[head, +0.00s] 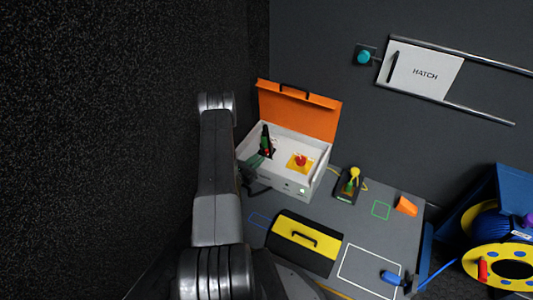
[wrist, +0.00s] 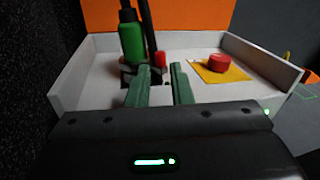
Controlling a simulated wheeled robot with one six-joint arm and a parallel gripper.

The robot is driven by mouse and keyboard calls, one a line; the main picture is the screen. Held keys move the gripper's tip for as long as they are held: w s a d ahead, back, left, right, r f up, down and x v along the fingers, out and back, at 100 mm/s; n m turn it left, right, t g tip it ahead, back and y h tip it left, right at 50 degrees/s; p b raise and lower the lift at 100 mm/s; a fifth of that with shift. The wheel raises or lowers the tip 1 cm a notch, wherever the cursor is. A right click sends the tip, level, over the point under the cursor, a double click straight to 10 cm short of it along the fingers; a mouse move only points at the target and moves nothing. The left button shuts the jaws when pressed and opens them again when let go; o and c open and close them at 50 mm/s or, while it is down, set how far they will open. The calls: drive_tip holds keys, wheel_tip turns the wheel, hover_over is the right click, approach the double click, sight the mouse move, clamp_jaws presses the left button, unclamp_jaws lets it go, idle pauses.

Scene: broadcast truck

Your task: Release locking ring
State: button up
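A white box (head: 283,184) with a raised orange lid (head: 300,112) stands on the table. Inside it, at the left, a green cylinder with a black top (wrist: 132,42) stands upright beside a dark upright piece; it also shows in the head view (head: 265,139). A small red part (wrist: 160,59) sits low beside them. I cannot tell which part is the locking ring. My gripper (wrist: 162,70) reaches over the box's near-left side; its two green fingers are apart with nothing held between them, just in front of the red part. The fingers hide part of the dark base.
A red button (wrist: 217,63) on a yellow plate (wrist: 220,74) is at the box's right. A yellow-and-black case (head: 305,240), a dark device with a yellow knob (head: 348,187) and an orange piece (head: 406,206) are on the table. The box walls surround the fingers' area.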

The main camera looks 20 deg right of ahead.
sight(267, 151)
drive_tip(key=b+x, duration=0.1)
drive_tip(key=x, duration=0.6)
drive_tip(key=shift+a, duration=0.1)
drive_tip(key=shift+b, duration=0.3)
clamp_jaws()
